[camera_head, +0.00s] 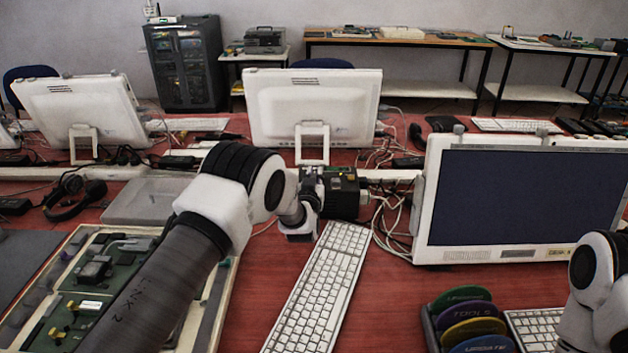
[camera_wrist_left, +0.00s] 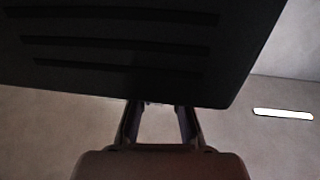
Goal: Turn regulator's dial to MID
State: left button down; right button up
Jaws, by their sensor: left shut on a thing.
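The regulator, a dark box (camera_head: 343,192) with small yellow marks on top, is behind the keyboard in the head view. In the left wrist view a large dark slotted body (camera_wrist_left: 125,45), which looks like the regulator, fills the top. My left gripper (camera_head: 311,189) is against the regulator's left side, shut on it. In the left wrist view its two fingers (camera_wrist_left: 160,108) reach the lower edge of the dark body. Their tips are mostly hidden, and I cannot make out the dial or its setting. My right arm shows at the right edge; its gripper is out of view.
A white keyboard (camera_head: 320,290) lies just in front of the regulator. White cables (camera_head: 390,215) loop to its right, near a monitor (camera_head: 525,195). A green circuit board (camera_head: 95,270) lies under my left arm. A disc rack (camera_head: 470,320) stands front right. Red table shows between.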

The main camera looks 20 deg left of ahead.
pick_arm(q)
jog(key=shift+n+y, duration=0.5)
jog(key=shift+y, duration=0.2)
jog(key=shift+b, duration=0.3)
jog(key=c, duration=1.2)
grip_release()
jog(key=shift+o, duration=0.2)
jog(key=v, duration=1.2)
jog(key=shift+r, duration=0.2)
jog(key=shift+d+r, duration=0.1)
jog(key=shift+d, duration=0.05)
